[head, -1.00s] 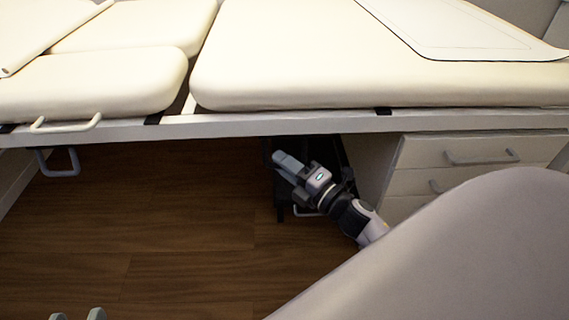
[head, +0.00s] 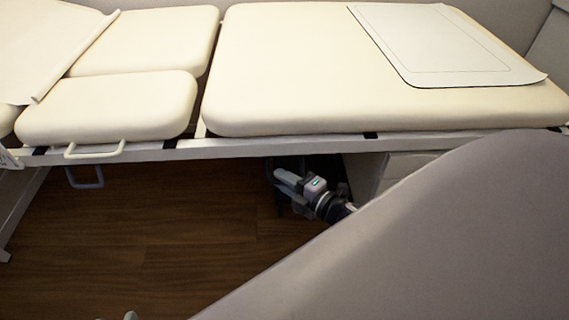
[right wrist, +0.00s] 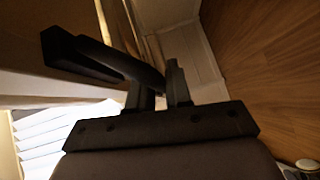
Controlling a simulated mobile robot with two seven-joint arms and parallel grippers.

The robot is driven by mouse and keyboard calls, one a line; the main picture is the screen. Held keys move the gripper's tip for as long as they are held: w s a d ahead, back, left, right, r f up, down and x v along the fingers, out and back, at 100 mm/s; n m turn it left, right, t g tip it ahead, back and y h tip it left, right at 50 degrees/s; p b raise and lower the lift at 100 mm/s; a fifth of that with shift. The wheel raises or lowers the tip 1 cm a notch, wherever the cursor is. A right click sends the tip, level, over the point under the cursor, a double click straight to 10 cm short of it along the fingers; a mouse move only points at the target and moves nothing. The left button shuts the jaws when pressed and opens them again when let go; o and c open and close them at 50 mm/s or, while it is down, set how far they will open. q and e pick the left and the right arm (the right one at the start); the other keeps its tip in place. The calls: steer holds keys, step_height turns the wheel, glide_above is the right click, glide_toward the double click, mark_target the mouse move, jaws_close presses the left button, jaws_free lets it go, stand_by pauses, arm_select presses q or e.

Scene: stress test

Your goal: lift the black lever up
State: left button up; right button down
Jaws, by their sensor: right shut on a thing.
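In the head view my right gripper (head: 284,180) is under the padded bench, just below its front rail. In the right wrist view a black bar (right wrist: 95,62), which looks like the black lever, runs from the upper left to the fingers. My right gripper (right wrist: 165,88) is shut on it there. In the head view the lever cannot be made out in the dark under the bench. A pale grey tip (head: 130,316), probably my left gripper, barely shows at the bottom edge.
The cream bench (head: 370,70) with its front rail (head: 250,148) hangs over my right gripper. A drawer cabinet (head: 400,165) stands close on the right. A white handle (head: 85,177) hangs at the left. The wooden floor (head: 150,230) is clear.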

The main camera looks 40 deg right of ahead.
arm_select(q)
steer(key=s+a+n+g+y+p, duration=0.1)
steer(key=s+a+g+y+p, duration=0.15)
steer(key=a+p, duration=0.4)
step_height(320, 180, up, 6)
steer(key=d+t+p, duration=0.1)
steer(key=p, duration=0.6)
steer(key=shift+d+r, duration=0.15)
steer(key=shift+d, duration=0.05)
arm_select(e)
steer(key=shift+s+a+r+m+g+y, duration=0.15)
steer(key=shift+s+r+m+g, duration=0.1)
steer(key=shift+r+m+g, duration=0.4)
steer(key=shift+s+a+r+m+g+y, duration=0.15)
steer(key=shift+m+g, duration=0.25)
steer(key=shift+g, duration=0.4)
steer(key=shift+s+a+r+m+g, duration=0.1)
steer(key=shift+s+r+m+g, duration=0.2)
steer(key=shift+r+m+g, duration=0.35)
arm_select(q)
steer(key=shift+h+p, duration=0.25)
steer(key=shift+p, duration=0.05)
arm_select(e)
steer(key=shift+f, duration=0.15)
arm_select(q)
steer(key=shift+s+a+f, duration=0.1)
steer(key=shift+f, duration=0.15)
